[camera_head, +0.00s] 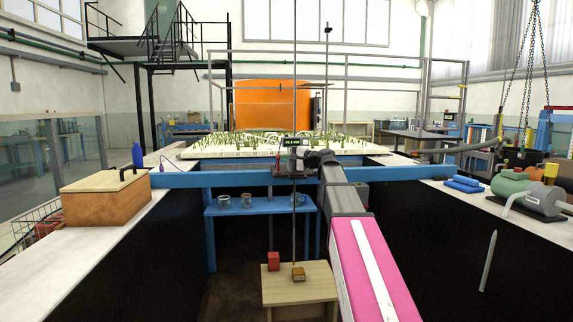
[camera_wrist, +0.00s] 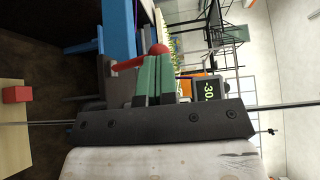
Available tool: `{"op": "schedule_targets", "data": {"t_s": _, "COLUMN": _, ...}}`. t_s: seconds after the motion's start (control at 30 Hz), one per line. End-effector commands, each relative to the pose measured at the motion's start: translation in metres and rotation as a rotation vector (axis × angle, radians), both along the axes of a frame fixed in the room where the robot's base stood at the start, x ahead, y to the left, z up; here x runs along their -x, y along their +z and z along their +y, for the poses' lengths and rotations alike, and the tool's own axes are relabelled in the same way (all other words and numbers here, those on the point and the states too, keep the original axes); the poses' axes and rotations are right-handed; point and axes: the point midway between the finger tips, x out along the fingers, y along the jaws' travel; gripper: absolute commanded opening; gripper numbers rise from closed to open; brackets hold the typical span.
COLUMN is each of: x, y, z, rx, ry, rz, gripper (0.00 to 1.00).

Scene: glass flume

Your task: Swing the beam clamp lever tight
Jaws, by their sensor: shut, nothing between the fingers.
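The beam clamp (camera_head: 291,168) sits on the blue beam (camera_head: 230,179) spanning the channel, with a thin upright rod through it and a small digital display (camera_head: 293,141) above. In the wrist view the display (camera_wrist: 209,89) shows at right and the beam (camera_wrist: 118,35) at upper left. The red clamp lever with a round knob (camera_wrist: 158,50) lies just beyond my gripper (camera_wrist: 159,58). Its green fingers are shut and empty, with the tips close to the knob; I cannot tell whether they touch.
A wooden box (camera_head: 104,199) stands on the left channel wall. Below the beam are a blue bench (camera_head: 262,212) and a small wooden table (camera_head: 322,283) with a red block (camera_head: 273,261).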

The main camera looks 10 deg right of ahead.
Motion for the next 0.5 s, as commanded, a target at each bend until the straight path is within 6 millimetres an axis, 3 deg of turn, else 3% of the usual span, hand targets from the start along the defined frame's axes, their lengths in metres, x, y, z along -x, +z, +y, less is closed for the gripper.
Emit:
{"op": "schedule_targets", "data": {"t_s": 0.3, "x": -0.023, "y": 0.011, "z": 0.000, "rx": 0.000, "ry": 0.002, "rz": 0.256, "gripper": 0.00}}
{"op": "schedule_targets", "data": {"t_s": 0.5, "x": -0.030, "y": 0.012, "z": 0.000, "rx": -0.002, "ry": 0.001, "rz": 0.314, "gripper": 0.00}}
